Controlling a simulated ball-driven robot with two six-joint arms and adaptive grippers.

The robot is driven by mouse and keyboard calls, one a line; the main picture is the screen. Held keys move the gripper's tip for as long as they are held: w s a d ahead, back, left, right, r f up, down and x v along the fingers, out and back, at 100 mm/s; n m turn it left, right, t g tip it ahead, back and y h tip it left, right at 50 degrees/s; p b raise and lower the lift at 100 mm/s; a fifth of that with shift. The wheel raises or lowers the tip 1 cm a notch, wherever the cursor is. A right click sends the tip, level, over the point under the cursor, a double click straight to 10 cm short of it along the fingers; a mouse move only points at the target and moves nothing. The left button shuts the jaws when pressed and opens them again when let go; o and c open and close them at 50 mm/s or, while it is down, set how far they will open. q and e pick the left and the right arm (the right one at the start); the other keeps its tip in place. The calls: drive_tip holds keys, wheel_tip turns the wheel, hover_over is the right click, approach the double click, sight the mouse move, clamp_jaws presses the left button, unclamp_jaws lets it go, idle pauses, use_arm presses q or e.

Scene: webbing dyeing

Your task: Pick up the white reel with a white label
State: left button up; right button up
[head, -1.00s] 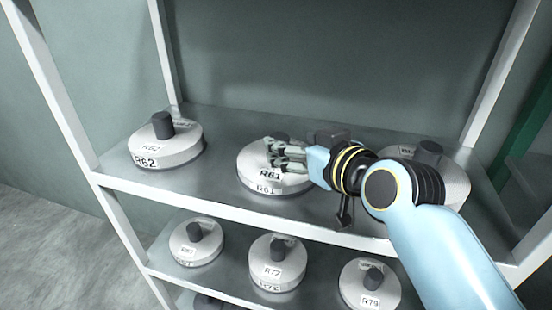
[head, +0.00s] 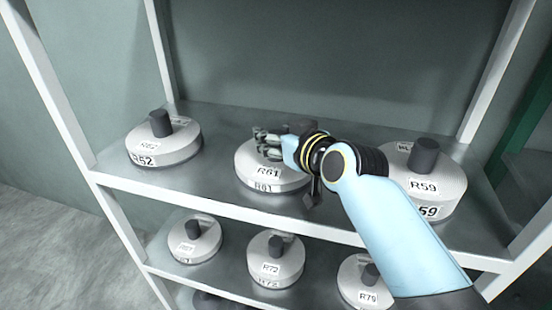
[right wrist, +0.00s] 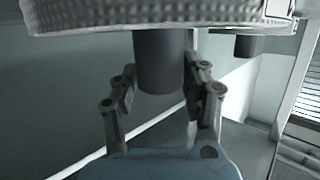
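Several white reels with white labels and dark knobs stand on the shelves. In the right wrist view, the dark knob (right wrist: 160,65) stands between the two open fingers (right wrist: 160,82), close to the right-hand finger, with a small gap on the left. The reel's rim (right wrist: 120,18) crosses the top of that view. My left gripper is not in view.
The lower shelf holds smaller labelled reels, including R72 (head: 275,262) and R79 (head: 362,285). The upper shelf's white front edge (head: 230,209) and white posts (head: 70,110) frame the space. The shelf between R62 and R61 is clear.

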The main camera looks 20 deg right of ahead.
clamp_jaws()
drive_tip(key=shift+r, duration=0.15)
